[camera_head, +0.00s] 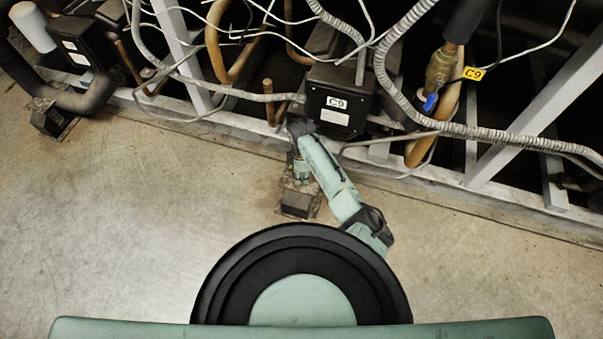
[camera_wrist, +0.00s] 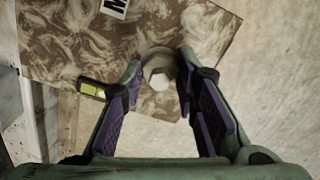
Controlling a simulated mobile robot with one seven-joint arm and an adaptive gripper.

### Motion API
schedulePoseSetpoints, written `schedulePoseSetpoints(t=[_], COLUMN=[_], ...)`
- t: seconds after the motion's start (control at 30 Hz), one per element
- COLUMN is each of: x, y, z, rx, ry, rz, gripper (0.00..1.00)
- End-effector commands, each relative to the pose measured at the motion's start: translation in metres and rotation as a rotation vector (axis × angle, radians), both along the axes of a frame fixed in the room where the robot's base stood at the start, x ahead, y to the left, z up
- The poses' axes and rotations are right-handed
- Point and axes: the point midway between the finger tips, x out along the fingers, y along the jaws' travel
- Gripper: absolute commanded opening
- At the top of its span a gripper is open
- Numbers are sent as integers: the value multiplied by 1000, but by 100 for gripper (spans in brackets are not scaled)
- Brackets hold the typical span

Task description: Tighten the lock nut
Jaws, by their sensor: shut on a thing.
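The lock nut (camera_wrist: 160,80) is a pale grey hex piece in the middle of the wrist view, on a brown, mottled metal plate (camera_wrist: 75,45). My gripper (camera_wrist: 160,68) reaches it with one finger on each side, and is shut on it. The pads' exact contact with the nut is partly hidden by the fingertips. In the head view my gripper (camera_head: 300,176) points down at a small rusty foot (camera_head: 297,203) at the rack's lower rail. The nut is too small to make out there.
The rack's grey lower rail (camera_head: 235,123) runs just behind my gripper. Grey conduits and copper pipes crowd above. A yellow-green piece (camera_wrist: 91,90) shows beside the left finger. The concrete floor (camera_head: 130,220) is clear.

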Motion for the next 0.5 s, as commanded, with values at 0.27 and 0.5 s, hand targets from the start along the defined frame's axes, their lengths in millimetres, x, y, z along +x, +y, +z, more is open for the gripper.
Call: schedulePoseSetpoints(t=[0.27, 0.5], x=[-1, -2], y=[0, 2], z=[1, 2], rx=[1, 2], ry=[1, 5], rz=[-63, -225], gripper=[0, 0])
